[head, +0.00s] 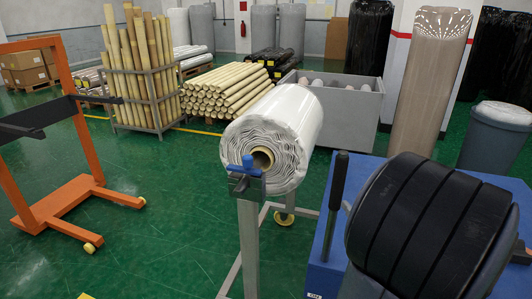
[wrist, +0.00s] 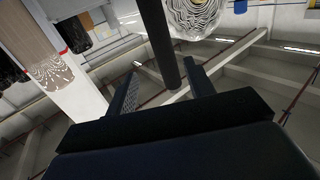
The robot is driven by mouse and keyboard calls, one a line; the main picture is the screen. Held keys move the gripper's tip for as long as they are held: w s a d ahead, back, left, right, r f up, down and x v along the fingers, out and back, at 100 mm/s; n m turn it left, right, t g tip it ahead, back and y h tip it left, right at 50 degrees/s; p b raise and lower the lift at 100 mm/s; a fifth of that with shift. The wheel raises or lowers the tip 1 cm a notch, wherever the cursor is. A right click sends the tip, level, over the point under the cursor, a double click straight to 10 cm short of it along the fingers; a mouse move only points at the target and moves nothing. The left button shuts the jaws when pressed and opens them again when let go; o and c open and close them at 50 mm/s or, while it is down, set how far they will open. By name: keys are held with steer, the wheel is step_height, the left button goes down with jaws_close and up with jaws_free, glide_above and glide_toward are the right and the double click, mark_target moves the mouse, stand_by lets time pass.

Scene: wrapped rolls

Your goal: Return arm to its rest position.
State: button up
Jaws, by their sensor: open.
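My gripper (wrist: 160,68) shows in the wrist view with its two dark fingers apart. A black upright rod (wrist: 156,30) comes down from the top of that view, and its end appears between the fingers. I cannot tell whether they touch. In the head view a similar black rod (head: 338,180) stands beside the blue box-like body (head: 318,235). A large black and grey rounded part, probably of my arm, fills the lower right and may hide my gripper there.
A white wrapped roll (head: 290,120) lies on a grey stand (head: 249,230); its end also shows in the wrist view (wrist: 200,14). An orange frame (head: 75,190) stands left. A grey crate (head: 335,110) and brown roll (head: 430,85) are behind.

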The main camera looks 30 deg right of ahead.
mark_target(342, 187)
steer(key=x, duration=1)
steer(key=shift+w+a, duration=0.1)
steer(key=shift+w, duration=0.1)
steer(key=shift+f, duration=0.1)
